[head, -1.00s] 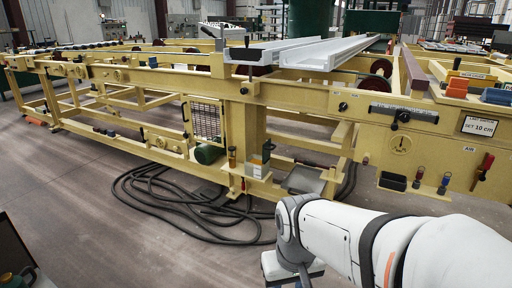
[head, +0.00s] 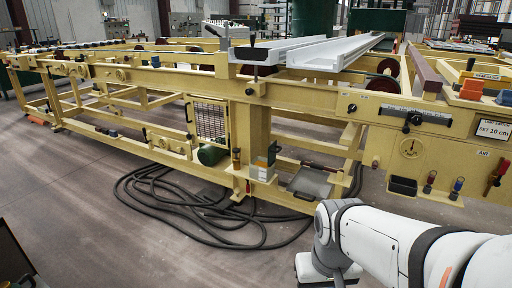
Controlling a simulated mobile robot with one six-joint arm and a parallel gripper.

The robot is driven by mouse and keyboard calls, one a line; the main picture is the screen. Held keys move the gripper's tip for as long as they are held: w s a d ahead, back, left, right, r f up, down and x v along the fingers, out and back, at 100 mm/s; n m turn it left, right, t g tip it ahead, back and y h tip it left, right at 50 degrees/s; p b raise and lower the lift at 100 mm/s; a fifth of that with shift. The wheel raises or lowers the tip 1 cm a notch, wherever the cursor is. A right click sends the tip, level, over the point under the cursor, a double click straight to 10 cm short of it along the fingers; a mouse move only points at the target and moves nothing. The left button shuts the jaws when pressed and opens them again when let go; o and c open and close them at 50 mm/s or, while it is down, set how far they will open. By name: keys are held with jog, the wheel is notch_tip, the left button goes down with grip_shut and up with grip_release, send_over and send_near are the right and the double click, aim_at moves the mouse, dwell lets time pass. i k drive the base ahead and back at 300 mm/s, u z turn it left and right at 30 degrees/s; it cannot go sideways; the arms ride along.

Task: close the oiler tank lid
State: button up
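A small pale box (head: 261,173), which looks like the oiler tank, is mounted low on the yellow frame, right of the wire mesh guard. A dark green piece (head: 272,153) stands up at its upper right and looks like a raised lid, but it is too small to be sure. My white arm reaches in from the lower right, its wrist at the bottom edge. The gripper fingers are out of the picture. The arm is well apart from the box, in front and to its right.
A grey tray (head: 310,182) sits right of the box on the lower frame. Black hoses (head: 205,225) lie looped on the floor below. A dark bin (head: 402,186) and tools hang at the right. The grey floor (head: 110,210) at the left is mostly clear.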

aim_at(273, 151)
jog(key=i, duration=0.9)
jog(key=z, duration=0.1)
jog(key=k, duration=1.1)
jog(key=u, duration=0.6)
jog(key=i, duration=1.8)
jog(key=z, duration=0.9)
jog(key=k, duration=0.85)
